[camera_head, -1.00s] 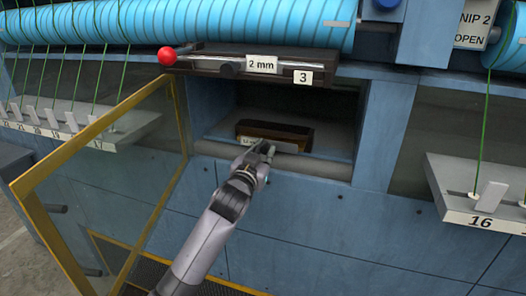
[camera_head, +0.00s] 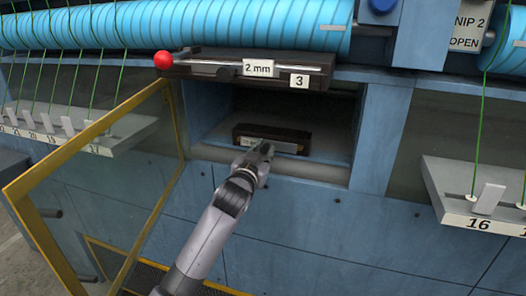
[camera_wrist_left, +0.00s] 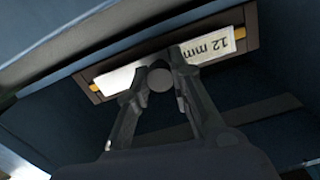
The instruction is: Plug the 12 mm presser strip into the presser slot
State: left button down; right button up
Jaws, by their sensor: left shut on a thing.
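The 12 mm presser strip (camera_head: 286,147) is a pale plate with a "12 mm" label, upside down in the left wrist view (camera_wrist_left: 215,44). It lies within the mouth of the dark brown presser slot (camera_head: 272,130), whose frame surrounds it in the wrist view (camera_wrist_left: 160,50). I cannot tell how deep the strip sits. My left gripper (camera_head: 264,149) is at the front of the strip, its fingers (camera_wrist_left: 160,75) shut around a round grey knob on it. The fingers hide the middle of the strip. My right gripper is in neither view.
The slot sits in a blue recess under a ledge (camera_head: 235,75) with a "2 mm" strip and a red ball (camera_head: 163,60). A yellow-framed door (camera_head: 85,140) stands open at left. A white shelf marked 16 (camera_head: 445,185) juts out at right.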

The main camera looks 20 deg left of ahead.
pick_arm(q)
jog(key=shift+w+r, duration=0.15)
jog(key=shift+w, duration=0.2)
jog(key=c, duration=1.4)
grip_release()
jog(key=shift+s, duration=0.1)
jog(key=shift+o, duration=0.2)
jog(key=shift+f, duration=0.2)
jog(key=shift+s, duration=0.25)
jog(key=s, duration=1.1)
jog(key=shift+s+a+r, duration=0.2)
jog(key=shift+s+r, duration=0.05)
